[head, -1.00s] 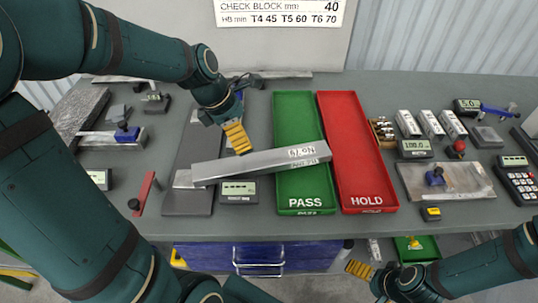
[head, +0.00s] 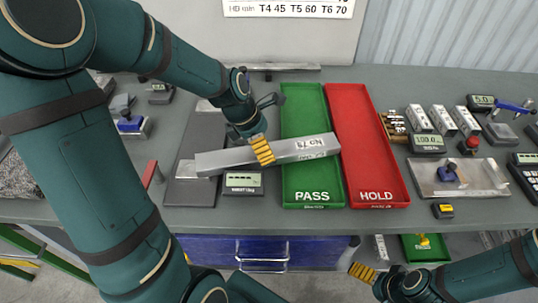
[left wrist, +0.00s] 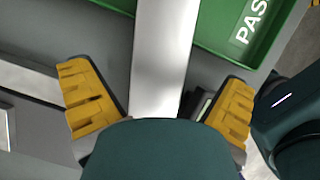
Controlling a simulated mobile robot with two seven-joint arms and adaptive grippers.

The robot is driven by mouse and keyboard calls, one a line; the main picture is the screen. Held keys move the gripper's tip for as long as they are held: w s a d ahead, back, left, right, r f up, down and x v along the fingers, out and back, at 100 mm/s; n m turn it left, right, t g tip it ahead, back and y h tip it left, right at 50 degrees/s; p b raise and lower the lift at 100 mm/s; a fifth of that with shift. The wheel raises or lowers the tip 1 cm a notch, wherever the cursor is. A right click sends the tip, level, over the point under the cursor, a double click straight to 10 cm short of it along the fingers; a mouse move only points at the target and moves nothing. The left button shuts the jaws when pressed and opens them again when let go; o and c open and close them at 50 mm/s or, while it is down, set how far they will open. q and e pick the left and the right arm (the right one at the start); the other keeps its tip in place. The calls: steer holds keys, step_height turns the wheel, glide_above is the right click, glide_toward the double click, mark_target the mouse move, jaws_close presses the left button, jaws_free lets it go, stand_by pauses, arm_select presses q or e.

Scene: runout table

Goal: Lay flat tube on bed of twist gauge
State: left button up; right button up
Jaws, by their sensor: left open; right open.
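The flat tube (head: 220,161) is a long silver bar with a number label. It lies slantwise, its left end over the dark grey bed of the twist gauge (head: 187,193) and its right end across the green PASS tray. The gauge's small display box (head: 243,184) stands just in front of the tube. My left gripper (head: 263,150) is open at the tube's middle. In the left wrist view its yellow fingers (left wrist: 160,104) stand apart on either side of the tube (left wrist: 163,60). My right gripper (head: 362,272) is open and empty in front of the table edge.
The green PASS tray (head: 312,193) and red HOLD tray (head: 376,195) stand side by side, right of the gauge. Further right are a metal plate (head: 488,174) with a blue-handled piece, white blocks and displays. A red bar (head: 149,174) lies left of the bed.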

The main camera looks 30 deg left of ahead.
arm_select(q)
steer(key=b+x, duration=0.1)
steer(key=x, duration=0.2)
steer(key=shift+f, duration=0.4)
steer(key=shift+c, duration=1)
steer(key=c, duration=1.2)
steer(key=shift+r, duration=0.1)
